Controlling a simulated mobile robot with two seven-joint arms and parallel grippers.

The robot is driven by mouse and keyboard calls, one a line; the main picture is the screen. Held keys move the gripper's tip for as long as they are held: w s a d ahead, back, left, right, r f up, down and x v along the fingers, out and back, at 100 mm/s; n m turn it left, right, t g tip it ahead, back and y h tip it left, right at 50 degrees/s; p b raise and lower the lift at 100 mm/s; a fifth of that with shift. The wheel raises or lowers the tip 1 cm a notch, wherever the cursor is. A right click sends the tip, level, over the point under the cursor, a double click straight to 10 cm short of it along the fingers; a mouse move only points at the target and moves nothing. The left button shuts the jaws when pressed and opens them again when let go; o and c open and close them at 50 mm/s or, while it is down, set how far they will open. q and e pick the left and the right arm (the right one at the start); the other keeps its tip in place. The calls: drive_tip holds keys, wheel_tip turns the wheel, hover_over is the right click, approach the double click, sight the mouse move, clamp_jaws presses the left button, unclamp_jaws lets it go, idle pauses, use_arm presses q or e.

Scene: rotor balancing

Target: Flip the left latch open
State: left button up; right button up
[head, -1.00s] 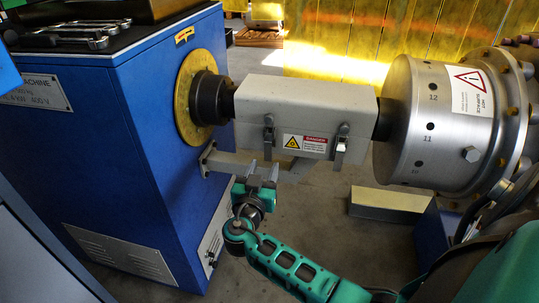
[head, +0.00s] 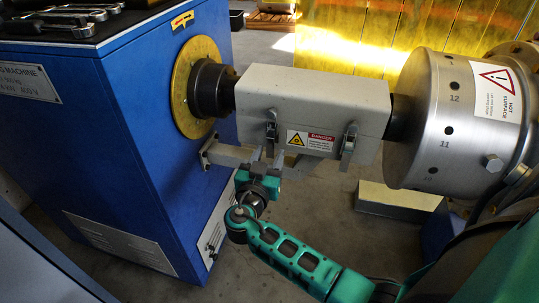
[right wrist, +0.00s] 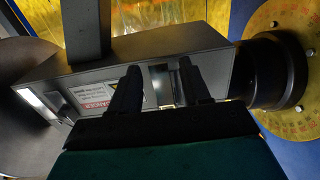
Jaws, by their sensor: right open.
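The left latch (head: 271,131) is a metal clip on the front face of the grey guard box (head: 310,93) over the shaft. My right gripper (head: 267,154) is open, with its fingers pointing up just below this latch. In the right wrist view the two dark fingers (right wrist: 158,75) stand apart, with the left latch (right wrist: 160,84) showing between them. I cannot tell whether the fingers touch it. The lever's exact position is too small to tell. The right latch (head: 349,142) sits further right on the same face. My left gripper is not in view.
A danger label (head: 310,140) sits between the latches. A grey bracket (head: 228,154) runs below the box, close to my gripper. The blue machine (head: 110,120) stands at left and the steel rotor drum (head: 450,120) at right.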

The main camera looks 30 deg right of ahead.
clamp_jaws()
idle(0.4)
